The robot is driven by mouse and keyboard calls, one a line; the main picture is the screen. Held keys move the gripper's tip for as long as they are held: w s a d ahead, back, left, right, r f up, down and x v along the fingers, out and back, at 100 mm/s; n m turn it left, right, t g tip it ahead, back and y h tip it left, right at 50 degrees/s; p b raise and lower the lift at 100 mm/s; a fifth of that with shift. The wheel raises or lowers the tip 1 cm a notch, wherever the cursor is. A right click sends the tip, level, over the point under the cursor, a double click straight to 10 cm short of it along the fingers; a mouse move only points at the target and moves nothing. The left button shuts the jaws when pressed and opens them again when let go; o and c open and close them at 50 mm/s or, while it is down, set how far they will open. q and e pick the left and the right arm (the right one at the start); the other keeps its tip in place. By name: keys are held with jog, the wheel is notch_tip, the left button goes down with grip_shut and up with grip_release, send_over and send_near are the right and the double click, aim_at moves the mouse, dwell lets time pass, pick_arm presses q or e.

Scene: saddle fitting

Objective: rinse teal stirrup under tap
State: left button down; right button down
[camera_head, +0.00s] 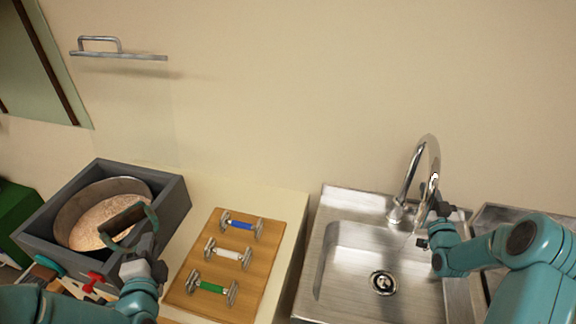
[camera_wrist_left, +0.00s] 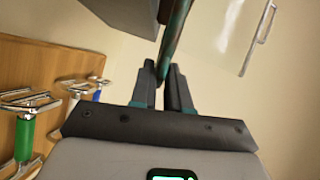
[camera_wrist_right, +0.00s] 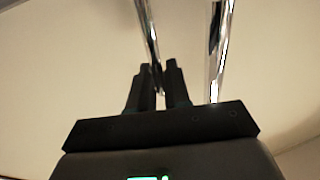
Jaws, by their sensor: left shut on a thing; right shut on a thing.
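The teal stirrup (camera_head: 118,217) is a dark teal loop held tilted in front of the pan at the left of the head view. My left gripper (camera_head: 148,243) is shut on it; in the left wrist view the stirrup (camera_wrist_left: 174,40) is a dark strip rising from between the fingers (camera_wrist_left: 165,75). The chrome tap (camera_head: 407,180) arches over the sink at the right. My right gripper (camera_head: 436,207) is beside the tap's spout end. In the right wrist view its fingers (camera_wrist_right: 158,72) are closed at a chrome rod of the tap (camera_wrist_right: 147,30). I cannot tell whether water runs.
A steel sink (camera_head: 340,270) with a drain sits below the tap. A grey box (camera_head: 172,195) holds a round pan (camera_head: 65,215). A wooden board (camera_head: 262,262) carries blue, white and green-handled pieces. A metal rail (camera_head: 115,56) is on the wall.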

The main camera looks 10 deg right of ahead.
pick_arm(q)
jog(key=shift+s+d+f, duration=0.1)
jog(key=shift+s+f, duration=0.1)
jog(key=shift+f, duration=0.1)
pick_arm(e)
jog(key=c, duration=1.3)
grip_release()
jog(key=shift+s, duration=0.1)
pick_arm(q)
jog(key=shift+s, duration=0.1)
